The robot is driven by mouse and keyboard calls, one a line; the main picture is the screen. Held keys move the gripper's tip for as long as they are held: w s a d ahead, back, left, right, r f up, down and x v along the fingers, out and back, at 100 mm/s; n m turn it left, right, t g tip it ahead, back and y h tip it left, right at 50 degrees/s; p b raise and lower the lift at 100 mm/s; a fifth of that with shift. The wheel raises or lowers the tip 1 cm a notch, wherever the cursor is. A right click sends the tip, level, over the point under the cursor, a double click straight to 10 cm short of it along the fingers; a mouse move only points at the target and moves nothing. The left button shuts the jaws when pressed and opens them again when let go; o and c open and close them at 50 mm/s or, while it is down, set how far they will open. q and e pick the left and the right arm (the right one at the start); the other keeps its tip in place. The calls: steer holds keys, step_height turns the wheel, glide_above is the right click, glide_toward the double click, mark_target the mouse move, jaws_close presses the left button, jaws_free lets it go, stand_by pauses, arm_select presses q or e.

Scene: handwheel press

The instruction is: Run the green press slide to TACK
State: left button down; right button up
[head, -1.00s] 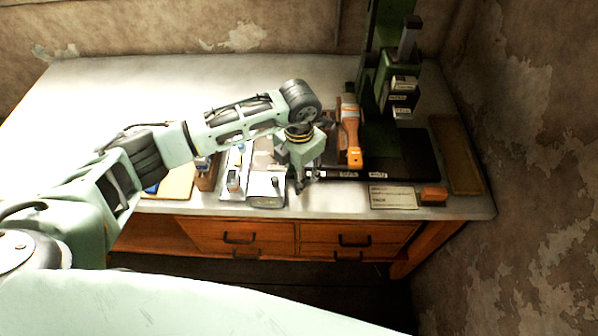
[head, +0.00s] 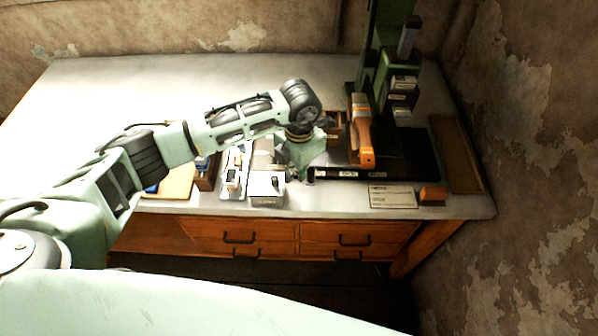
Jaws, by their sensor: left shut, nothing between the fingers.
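The green press (head: 371,60) stands at the back right on a dark base (head: 405,160). Its column carries a green slide head with small pale labels (head: 404,82), too small to read. More labels lie along the base's front edge (head: 348,174). No handwheel can be made out clearly. My left gripper (head: 300,177) points down just left of the base's front corner; its fingers are small and partly lost against the bench. It is shut and empty. My right gripper is not in view.
An orange-handled tool (head: 364,140) stands or lies left of the press, near a brown box (head: 331,122). A pale card (head: 392,196) and orange block (head: 433,194) lie in front. A grey box (head: 266,188) is left of my gripper. The bench's (head: 110,85) back left is clear.

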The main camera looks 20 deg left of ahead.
arm_select(q)
steer(key=d, duration=0.1)
steer(key=w+d+b, duration=0.1)
steer(key=d, duration=0.1)
steer(key=d+b, duration=0.1)
steer(key=d, duration=0.1)
steer(key=shift+w+d, duration=0.2)
steer(key=shift+w, duration=0.15)
steer(key=c, duration=2.5)
jaws_free()
